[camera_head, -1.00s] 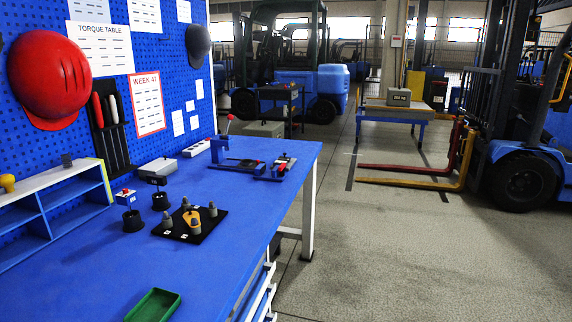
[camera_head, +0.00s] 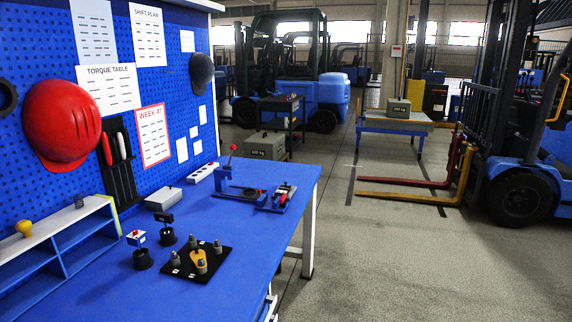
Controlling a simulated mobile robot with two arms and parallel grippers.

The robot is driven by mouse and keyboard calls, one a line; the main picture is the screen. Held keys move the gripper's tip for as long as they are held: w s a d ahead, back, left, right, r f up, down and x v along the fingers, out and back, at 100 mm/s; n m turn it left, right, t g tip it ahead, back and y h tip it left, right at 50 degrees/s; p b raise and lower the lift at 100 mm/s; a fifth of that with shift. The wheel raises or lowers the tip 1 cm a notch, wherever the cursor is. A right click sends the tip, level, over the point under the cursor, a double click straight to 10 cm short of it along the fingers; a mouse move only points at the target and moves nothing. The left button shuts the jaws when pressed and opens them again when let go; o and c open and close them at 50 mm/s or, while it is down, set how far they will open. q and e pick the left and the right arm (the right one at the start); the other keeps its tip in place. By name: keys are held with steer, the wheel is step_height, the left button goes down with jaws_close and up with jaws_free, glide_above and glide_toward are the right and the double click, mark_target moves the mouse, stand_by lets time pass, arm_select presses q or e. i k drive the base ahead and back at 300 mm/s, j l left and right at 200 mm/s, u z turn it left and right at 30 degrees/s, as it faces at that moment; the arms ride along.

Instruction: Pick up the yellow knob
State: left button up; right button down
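The yellow knob (camera_head: 23,228) is small and rounded, with a wider top on a narrower base. It stands on top of the blue and cream shelf unit (camera_head: 75,232) at the left of the bench. Neither of my grippers shows in the head view.
The blue workbench (camera_head: 165,292) carries a black plate (camera_head: 196,275) with several grey pegs and a yellow-orange piece. Black round holders, a grey box (camera_head: 163,199) and a blue clamp fixture (camera_head: 245,191) stand behind it. The floor (camera_head: 400,265) right of the bench is clear.

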mark_target(24, 226)
steer(key=u, duration=1.5)
steer(key=j, duration=0.15)
